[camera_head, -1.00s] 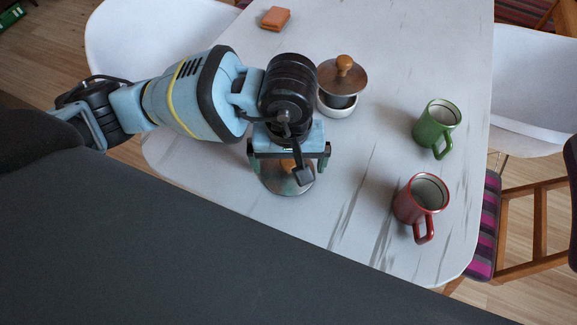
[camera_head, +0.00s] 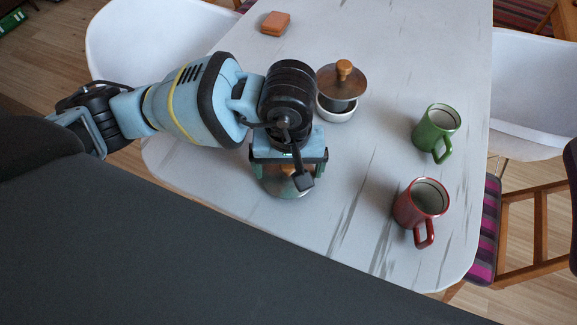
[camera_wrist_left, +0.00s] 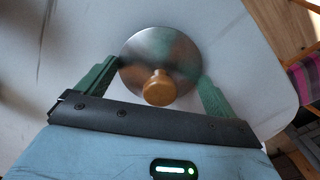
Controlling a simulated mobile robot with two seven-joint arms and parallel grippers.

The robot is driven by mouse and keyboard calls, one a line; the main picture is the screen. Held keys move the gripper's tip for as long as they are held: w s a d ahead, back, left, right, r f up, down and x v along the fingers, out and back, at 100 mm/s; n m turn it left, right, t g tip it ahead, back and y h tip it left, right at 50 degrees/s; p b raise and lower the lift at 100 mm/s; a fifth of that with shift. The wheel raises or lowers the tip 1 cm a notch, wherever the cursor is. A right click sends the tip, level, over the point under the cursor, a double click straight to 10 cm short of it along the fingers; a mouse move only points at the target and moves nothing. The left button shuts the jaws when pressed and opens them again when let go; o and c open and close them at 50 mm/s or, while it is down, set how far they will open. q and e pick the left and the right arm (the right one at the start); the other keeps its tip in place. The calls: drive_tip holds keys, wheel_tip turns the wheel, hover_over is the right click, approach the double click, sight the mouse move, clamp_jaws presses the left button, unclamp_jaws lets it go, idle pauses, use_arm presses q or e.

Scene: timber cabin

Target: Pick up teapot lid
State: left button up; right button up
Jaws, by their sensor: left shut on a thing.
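A round metal lid (camera_head: 290,190) with a wooden knob lies near the table's front left edge, partly hidden by my left gripper (camera_head: 287,178). The left wrist view shows this lid (camera_wrist_left: 160,50) between the fingers of my left gripper (camera_wrist_left: 158,76), which is shut on its rim, one finger at each side. The knob (camera_wrist_left: 159,88) points toward the camera. A similar brown-grey lid (camera_head: 336,86) with a wooden knob sits over a small white bowl (camera_head: 337,115) farther back. The frames do not show which lid belongs to a teapot. My right gripper is out of view.
A green mug (camera_head: 434,130) and a red mug (camera_head: 418,205) stand on the right of the white table (camera_head: 350,190). An orange-brown block (camera_head: 276,22) lies at the back. White chairs (camera_head: 530,95) flank the table. The table between the lid and mugs is clear.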

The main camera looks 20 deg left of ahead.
sight(290, 166)
use_arm(q)
drive_tip(key=shift+r, duration=0.55)
drive_tip(key=shift+s+d+r, duration=0.15)
drive_tip(key=shift+r, duration=0.35)
drive_tip(key=shift+s+d+r, duration=0.1)
drive_tip(key=shift+s+r, duration=0.05)
drive_tip(key=shift+r, duration=0.3)
drive_tip(key=s+d+r+b, duration=0.1)
drive_tip(key=s+d, duration=0.7)
drive_tip(key=s, duration=0.4)
drive_tip(key=shift+s+d+r, duration=0.2)
drive_tip(key=shift+s, duration=0.2)
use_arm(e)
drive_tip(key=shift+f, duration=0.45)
